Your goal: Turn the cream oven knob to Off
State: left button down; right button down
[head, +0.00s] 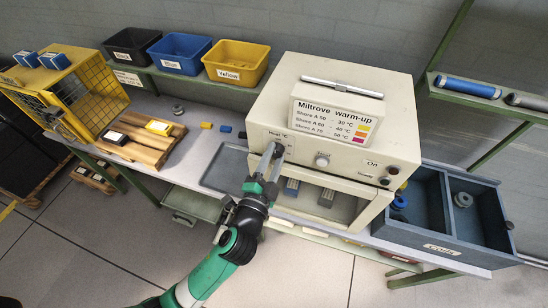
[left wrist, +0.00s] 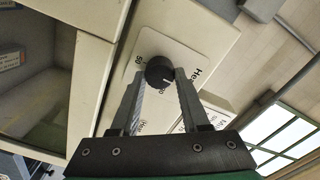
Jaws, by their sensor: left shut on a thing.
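The cream oven (head: 262,105) stands on the bench, with a control panel along its front. A dark round knob (left wrist: 159,71) sits on a white plate marked "Heat °C" at the panel's left end. My left gripper (head: 271,156) comes from below and is shut on this knob. In the left wrist view its two fingers (left wrist: 160,80) lie on either side of the knob. A light pointer line shows on the knob face, but most scale marks are hidden or too small to read. My right gripper is not in view.
A pale round control (head: 322,161) and switches marked "On" (head: 384,181) sit further right on the panel. Below is the oven's open-looking front with small items inside. A blue-grey "Cold" bin (head: 455,242) stands right; a wooden pallet (head: 147,147) lies left.

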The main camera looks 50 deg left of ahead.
pick_arm(q)
jog(key=shift+c, duration=2)
grip_release()
jog(key=p+v, duration=0.2)
jog(key=v, duration=0.9)
jog(key=shift+s, duration=0.3)
jog(key=shift+d, duration=0.1)
